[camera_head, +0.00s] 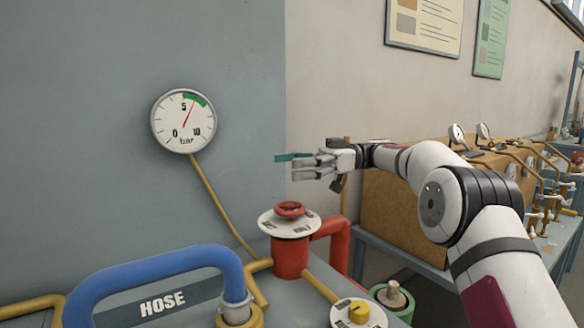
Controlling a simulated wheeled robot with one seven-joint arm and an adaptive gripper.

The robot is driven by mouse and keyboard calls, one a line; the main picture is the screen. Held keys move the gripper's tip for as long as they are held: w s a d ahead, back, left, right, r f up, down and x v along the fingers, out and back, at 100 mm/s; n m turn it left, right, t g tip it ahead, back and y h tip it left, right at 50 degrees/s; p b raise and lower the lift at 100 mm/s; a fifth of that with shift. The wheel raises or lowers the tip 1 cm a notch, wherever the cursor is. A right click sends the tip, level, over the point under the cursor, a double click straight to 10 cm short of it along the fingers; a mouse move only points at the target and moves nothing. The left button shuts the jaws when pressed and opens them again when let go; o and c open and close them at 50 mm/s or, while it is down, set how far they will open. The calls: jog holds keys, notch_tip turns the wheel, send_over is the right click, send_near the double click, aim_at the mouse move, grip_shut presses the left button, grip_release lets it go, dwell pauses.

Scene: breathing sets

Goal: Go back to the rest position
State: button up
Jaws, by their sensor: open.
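My gripper (303,165) is in the middle of the view, at the end of my white arm, which reaches in from the right. Its fingers point left and stand apart, with a teal strip along the upper one. I see nothing held between them. The gripper is above the red valve (290,254) with its red handwheel (290,209) and white round plate, clear of both. It is right of and lower than the round pressure gauge (183,121), apart from it. The gauge needle points up and slightly right, near the green band.
A blue hose (150,266) arches over the bench beside a HOSE label (163,303). A yellow knob (359,311) on a white plate is at the front. Behind my arm, a table carries a brown box (392,215) and several pipe fittings. Posters hang on the wall.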

jog(key=w+a+r+m+t+y, duration=0.1)
jog(key=w+r+m+t+y, duration=0.4)
jog(key=r+t, duration=1)
jog(key=d+r+m+t+h, duration=0.3)
jog(key=d+m+t+h, duration=0.7)
jog(key=d+m+h, duration=0.4)
jog(key=s+d+f+m+g+h, duration=0.5)
jog(key=s+d+f+h, duration=0.5)
jog(key=s+d+f, duration=0.65)
jog(key=s+a+f+g+y, duration=0.15)
jog(key=s+f+g, duration=0.35)
jog(key=s, duration=0.7)
jog(key=s+a+f+g, duration=0.2)
jog(key=s+f, duration=0.5)
jog(key=s, duration=0.4)
jog(key=s+a+f+g+y, duration=0.15)
jog(key=s+f+g, duration=0.35)
jog(key=s, duration=0.7)
notch_tip(320, 180, up, 19)
jog(key=t+p, duration=0.4)
jog(key=p, duration=1.4)
jog(key=shift+w+a+r+n, duration=0.15)
jog(key=shift+a+r+n, duration=0.1)
jog(key=shift+n, duration=0.15)
